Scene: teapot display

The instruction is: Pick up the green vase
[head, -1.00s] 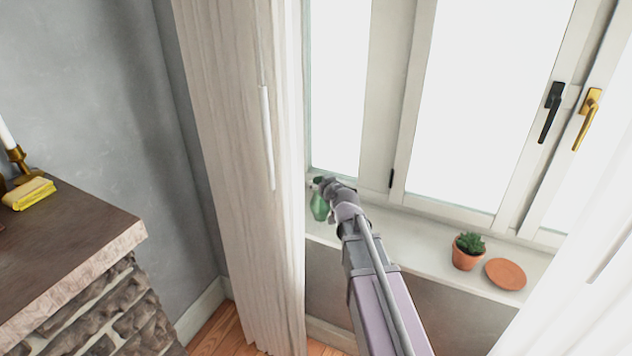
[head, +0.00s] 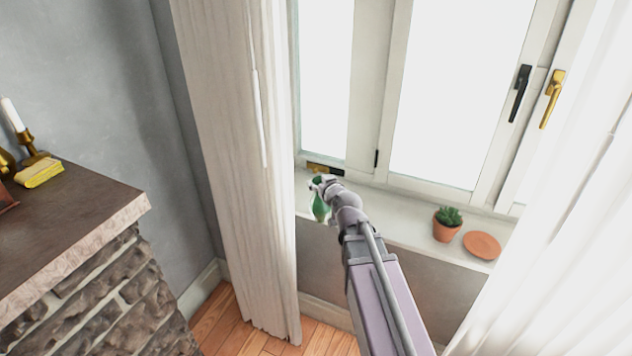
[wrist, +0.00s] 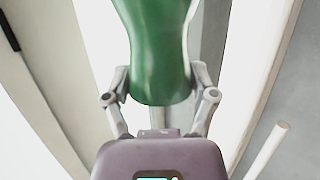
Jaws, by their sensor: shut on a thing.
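The green vase (head: 320,207) shows in the head view at the left end of the window sill, beside the wooden panel. In the wrist view the green vase (wrist: 157,50) fills the upper middle, its top cut off by the frame. My gripper (head: 322,184) is at the vase in the head view, and my arm reaches to it from the lower right. In the wrist view my gripper (wrist: 158,88) has one finger on each side of the vase and is shut on it. Whether the vase touches the sill cannot be told.
A potted succulent (head: 447,223) and a terracotta saucer (head: 482,246) stand on the sill (head: 395,229) to the right. A pale wooden panel (head: 235,180) stands close left of the vase. A dark-topped stone ledge (head: 70,215) holds a yellow object (head: 39,172) and candlesticks.

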